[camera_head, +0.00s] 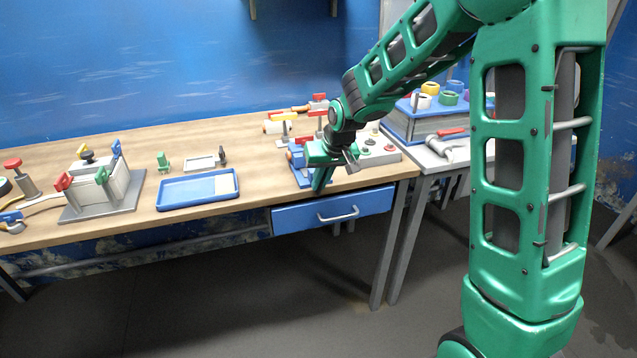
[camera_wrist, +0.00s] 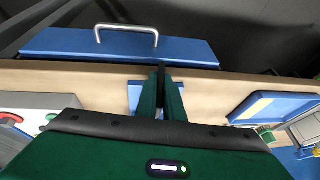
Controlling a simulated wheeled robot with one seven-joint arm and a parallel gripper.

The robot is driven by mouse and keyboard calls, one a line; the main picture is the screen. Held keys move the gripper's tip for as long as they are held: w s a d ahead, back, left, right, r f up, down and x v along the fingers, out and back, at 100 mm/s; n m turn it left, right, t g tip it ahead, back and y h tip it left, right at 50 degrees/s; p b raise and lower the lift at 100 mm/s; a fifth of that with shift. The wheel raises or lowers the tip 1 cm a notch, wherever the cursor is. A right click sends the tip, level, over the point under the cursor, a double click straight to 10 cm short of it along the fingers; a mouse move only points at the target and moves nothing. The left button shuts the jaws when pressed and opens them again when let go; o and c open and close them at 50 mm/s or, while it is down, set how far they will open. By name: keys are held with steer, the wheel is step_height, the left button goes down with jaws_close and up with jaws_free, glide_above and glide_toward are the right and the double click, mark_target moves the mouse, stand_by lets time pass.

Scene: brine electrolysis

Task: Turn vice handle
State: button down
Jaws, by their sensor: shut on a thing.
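The blue vice (camera_head: 296,158) stands at the front edge of the wooden workbench (camera_head: 255,138), partly hidden behind my gripper. My gripper (camera_head: 319,186) points down at its front, over the bench edge. In the wrist view a small part of the blue vice (camera_wrist: 134,96) shows beside my green fingers (camera_wrist: 163,78). The fingers are close together, and a thin dark piece shows between their tips. It appears to be the vice handle, but the fingers cover most of it.
A blue drawer (camera_head: 332,210) with a metal handle hangs below the bench edge, close to my gripper. A blue tray (camera_head: 197,190) lies to the left. A grey control box with buttons (camera_head: 378,153) stands to the right. Open floor lies in front.

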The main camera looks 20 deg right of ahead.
steer(key=h, duration=0.3)
steer(key=n+h, duration=0.1)
steer(key=shift+a, duration=0.3)
steer(key=h, duration=0.3)
steer(key=shift+a+f+n+h, duration=0.1)
steer(key=shift+f+n+h, duration=0.05)
steer(key=shift+n+h, duration=0.25)
steer(key=n+t+h, duration=0.1)
steer(key=h, duration=0.4)
steer(key=shift+h, duration=0.4)
steer(key=shift+n, duration=0.3)
steer(key=c, duration=2.2)
jaws_free()
steer(key=shift+o, duration=0.2)
steer(key=v, duration=1)
steer(key=shift+s+a, duration=0.15)
steer(key=shift+a, duration=0.1)
